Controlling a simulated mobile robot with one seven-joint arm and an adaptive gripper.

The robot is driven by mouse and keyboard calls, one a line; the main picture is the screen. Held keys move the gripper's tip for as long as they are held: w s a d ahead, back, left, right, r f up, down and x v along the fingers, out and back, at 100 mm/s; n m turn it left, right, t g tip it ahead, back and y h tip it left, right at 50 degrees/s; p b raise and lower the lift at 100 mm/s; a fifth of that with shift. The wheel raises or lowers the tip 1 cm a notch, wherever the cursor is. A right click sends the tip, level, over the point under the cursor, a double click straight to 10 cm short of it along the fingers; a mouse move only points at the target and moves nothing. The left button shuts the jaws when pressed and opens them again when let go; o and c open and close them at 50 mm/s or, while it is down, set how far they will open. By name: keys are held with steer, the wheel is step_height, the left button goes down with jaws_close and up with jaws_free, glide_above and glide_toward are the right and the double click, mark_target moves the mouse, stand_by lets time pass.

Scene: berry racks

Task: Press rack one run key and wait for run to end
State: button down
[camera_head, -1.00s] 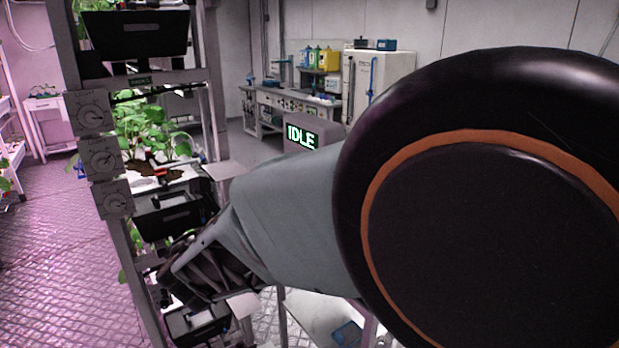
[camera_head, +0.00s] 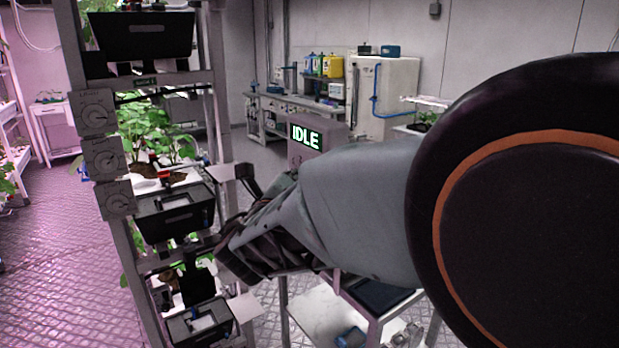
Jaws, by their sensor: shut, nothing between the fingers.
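A rack (camera_head: 222,75) with plants on its shelves stands at the left. Three grey dial boxes, one of them the middle one (camera_head: 105,158), are mounted down its left post. A grey box with a lit display (camera_head: 306,137) reading "IDLE" stands right of the rack, behind my arm. I cannot make out a run key; my arm covers the lower part of that box. My gripper (camera_head: 225,250) is shut and empty, in front of the rack's right side by the lower black trays. Its fingertips are dark and hard to separate from the rack behind.
My arm fills the right side of the view. A black tray (camera_head: 172,222) sits on the rack, with another below. A small table (camera_head: 318,308) stands under my arm. A workbench and a white cabinet (camera_head: 398,95) stand at the back. Floor is open at the left.

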steer(key=shift+w+d, duration=0.5)
steer(key=shift+d, duration=0.3)
steer(key=shift+d, duration=0.1)
stand_by(0.8)
steer(key=shift+w+d, duration=0.25)
steer(key=shift+w+d+b, duration=0.25)
steer(key=shift+d+b, duration=0.15)
stand_by(1.1)
steer(key=shift+a, duration=0.1)
steer(key=shift+s+a+p, duration=0.3)
steer(key=shift+s+a, duration=0.2)
steer(key=shift+a, duration=0.15)
steer(key=s+a, duration=0.1)
steer(key=a, duration=0.1)
steer(key=s+a+p, duration=0.1)
steer(key=a, duration=0.1)
steer(key=shift+s, duration=0.4)
